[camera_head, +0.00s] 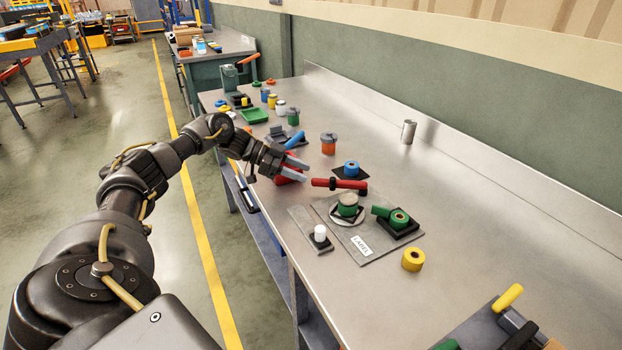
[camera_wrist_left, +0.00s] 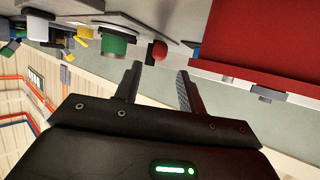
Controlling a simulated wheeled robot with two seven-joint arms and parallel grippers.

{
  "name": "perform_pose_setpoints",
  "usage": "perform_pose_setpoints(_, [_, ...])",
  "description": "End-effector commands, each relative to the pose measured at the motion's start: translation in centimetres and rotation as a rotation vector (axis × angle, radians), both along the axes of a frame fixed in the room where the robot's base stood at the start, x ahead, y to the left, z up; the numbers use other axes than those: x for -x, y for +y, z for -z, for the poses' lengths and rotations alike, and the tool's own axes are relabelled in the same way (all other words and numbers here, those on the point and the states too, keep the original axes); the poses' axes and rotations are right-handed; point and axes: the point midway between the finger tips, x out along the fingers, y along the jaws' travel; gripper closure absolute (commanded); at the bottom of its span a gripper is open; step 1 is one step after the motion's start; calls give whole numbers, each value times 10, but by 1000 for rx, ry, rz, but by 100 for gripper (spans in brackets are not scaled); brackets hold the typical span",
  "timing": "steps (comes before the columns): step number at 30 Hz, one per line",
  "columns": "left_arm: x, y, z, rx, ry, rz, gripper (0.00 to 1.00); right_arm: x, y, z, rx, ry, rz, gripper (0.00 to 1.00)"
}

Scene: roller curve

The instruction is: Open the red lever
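The red lever (camera_head: 340,184) lies level above the grey label plate in the head view, with a black pivot part near its right end. My left gripper (camera_head: 302,170) is just left of and slightly behind the lever's left end, its fingers pointing toward it but apart from it. In the left wrist view the fingers (camera_wrist_left: 158,85) are spread with nothing between them. A small round red end (camera_wrist_left: 158,50) shows beyond the fingertips; it may be the lever's end. A red block (camera_head: 287,177) is partly hidden by the left gripper. My right gripper is out of view.
A blue-topped round part (camera_head: 351,168), a green lever (camera_head: 390,215) and a white knob (camera_head: 320,233) stand close by. A blue lever (camera_head: 296,139) is behind the left gripper. A large red surface (camera_wrist_left: 265,40) is near in the wrist view.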

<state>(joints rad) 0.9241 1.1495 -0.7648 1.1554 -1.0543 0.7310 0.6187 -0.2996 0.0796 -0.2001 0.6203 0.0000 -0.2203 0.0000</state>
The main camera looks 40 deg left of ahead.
Motion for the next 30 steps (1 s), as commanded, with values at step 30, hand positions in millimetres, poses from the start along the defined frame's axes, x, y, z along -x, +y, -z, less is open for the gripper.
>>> perform_pose_setpoints(30, [30, 49, -24, 0, 1, 0, 60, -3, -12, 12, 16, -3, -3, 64])
